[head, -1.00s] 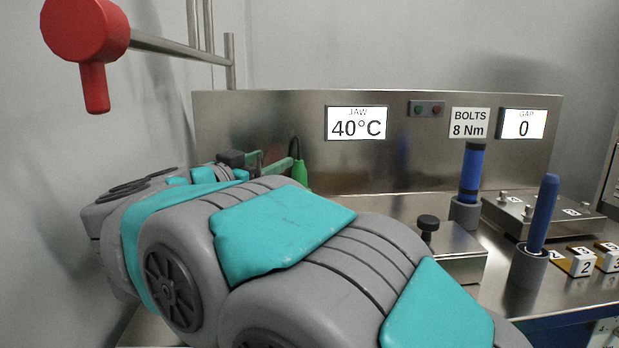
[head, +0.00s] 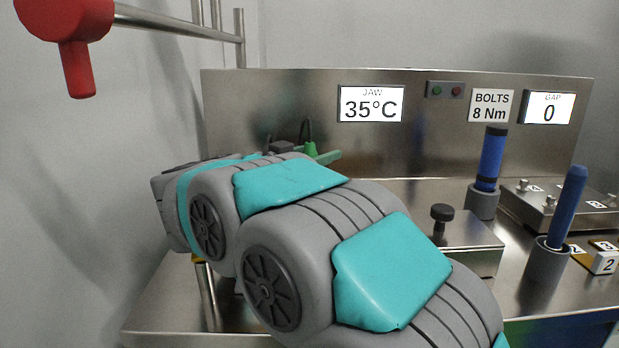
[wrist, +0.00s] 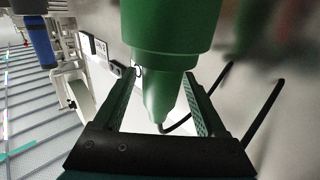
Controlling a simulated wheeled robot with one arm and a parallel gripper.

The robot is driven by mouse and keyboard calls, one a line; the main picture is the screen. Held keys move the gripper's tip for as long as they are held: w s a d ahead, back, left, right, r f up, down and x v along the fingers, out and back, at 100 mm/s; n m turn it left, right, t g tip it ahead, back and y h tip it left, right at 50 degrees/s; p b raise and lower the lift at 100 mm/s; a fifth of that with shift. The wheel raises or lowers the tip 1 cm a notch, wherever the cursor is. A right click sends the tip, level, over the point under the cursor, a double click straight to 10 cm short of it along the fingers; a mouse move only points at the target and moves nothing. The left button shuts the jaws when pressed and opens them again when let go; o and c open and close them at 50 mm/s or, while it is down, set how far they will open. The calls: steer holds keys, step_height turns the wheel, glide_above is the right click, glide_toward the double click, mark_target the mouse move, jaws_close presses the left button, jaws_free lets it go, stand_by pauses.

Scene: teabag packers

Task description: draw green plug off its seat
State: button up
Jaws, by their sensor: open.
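The green plug (wrist: 172,30) is large at the top of the wrist view, a wide body narrowing to a tapered end. Its tapered end sits between the two fingers of my gripper (wrist: 160,88), which is open, with a gap showing on the left side of the taper. A black cord (wrist: 177,127) leads off near the taper's tip. In the head view a small part of the green plug (head: 309,149) shows beside a green finger, behind my arm, which hides the rest. The plug's seat cannot be made out.
A steel panel (head: 420,140) stands behind, with a jaw display (head: 371,104) reading 35°C and a gap display (head: 548,107) reading 0. Blue-handled tools (head: 491,158) stand in grey holders at right, by a black-knobbed block (head: 460,247). A red handle (head: 75,30) juts out upper left.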

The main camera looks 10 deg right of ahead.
steer(key=shift+w+d, duration=0.2)
steer(key=shift+d, duration=0.1)
jaws_close()
stand_by(0.5)
